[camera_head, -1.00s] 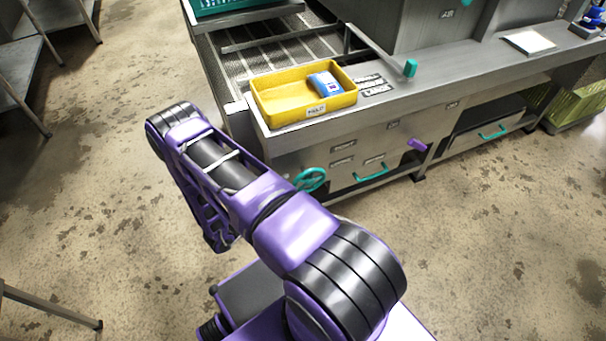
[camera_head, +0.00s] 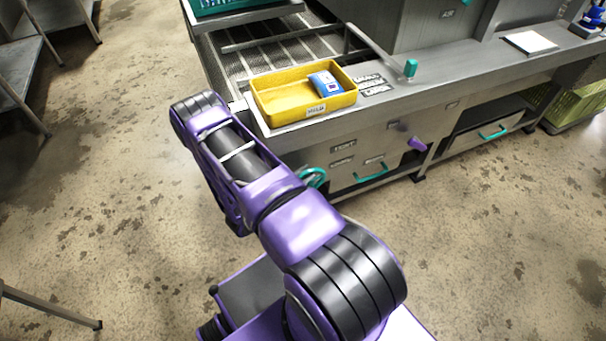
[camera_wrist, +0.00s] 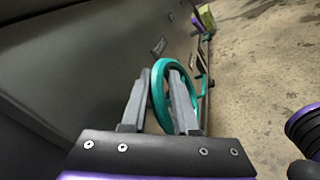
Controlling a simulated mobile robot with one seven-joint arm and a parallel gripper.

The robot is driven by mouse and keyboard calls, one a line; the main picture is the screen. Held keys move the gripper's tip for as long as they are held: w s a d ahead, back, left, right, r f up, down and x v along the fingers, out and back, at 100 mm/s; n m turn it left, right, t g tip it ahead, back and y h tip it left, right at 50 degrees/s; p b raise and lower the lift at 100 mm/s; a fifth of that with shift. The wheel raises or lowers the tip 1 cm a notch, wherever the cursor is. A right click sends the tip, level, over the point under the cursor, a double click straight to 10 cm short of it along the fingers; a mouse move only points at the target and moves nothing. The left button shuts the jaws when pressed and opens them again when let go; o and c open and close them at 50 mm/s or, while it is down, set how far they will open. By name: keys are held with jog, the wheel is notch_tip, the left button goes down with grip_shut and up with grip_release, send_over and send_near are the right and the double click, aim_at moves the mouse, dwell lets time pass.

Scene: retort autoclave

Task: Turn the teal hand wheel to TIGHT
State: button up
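The teal hand wheel (camera_head: 318,172) is on the front of the metal cabinet (camera_head: 440,118), below the yellow tray. My arm hides part of it in the head view. In the wrist view the wheel (camera_wrist: 157,92) is seen nearly edge-on. My gripper (camera_wrist: 160,75) has its two grey fingers apart, with the near part of the rim between them. The right finger overlaps the wheel's inside. I cannot tell whether either finger touches the rim. Small labels (camera_head: 343,146) sit on the panel by the wheel; their words are hard to read. My gripper is hidden in the head view.
A yellow tray (camera_head: 275,114) with a blue-and-white packet (camera_head: 326,84) stands on the counter above. The floor in front is clear.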

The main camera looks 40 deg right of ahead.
jog(key=shift+w+r, duration=0.15)
grip_shut()
